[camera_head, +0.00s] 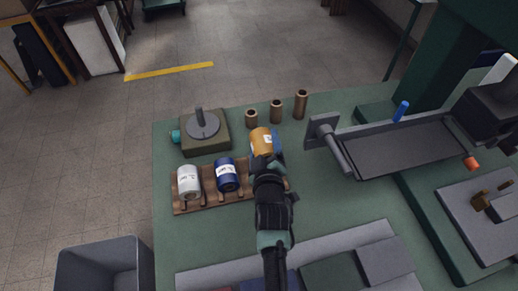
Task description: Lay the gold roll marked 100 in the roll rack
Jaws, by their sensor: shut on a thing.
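The gold roll (262,141) has a white label with a dark mark, too small to read. My gripper (266,158) is shut on the gold roll, over the right part of the wooden roll rack (207,186). A white roll (188,182) and a dark blue roll (227,174) lie side by side in the left and middle of the rack. My gripper and arm hide much of the rack's right end. I cannot tell whether the gold roll touches the rack.
A square block with a grey disc and post (203,126) stands behind the rack. Several brown tubes (276,111) stand behind the gold roll. A machine with a dark grey tray (405,147) is at right. Flat panels (330,272) lie in front. Green tabletop (335,205) is bare right of my arm.

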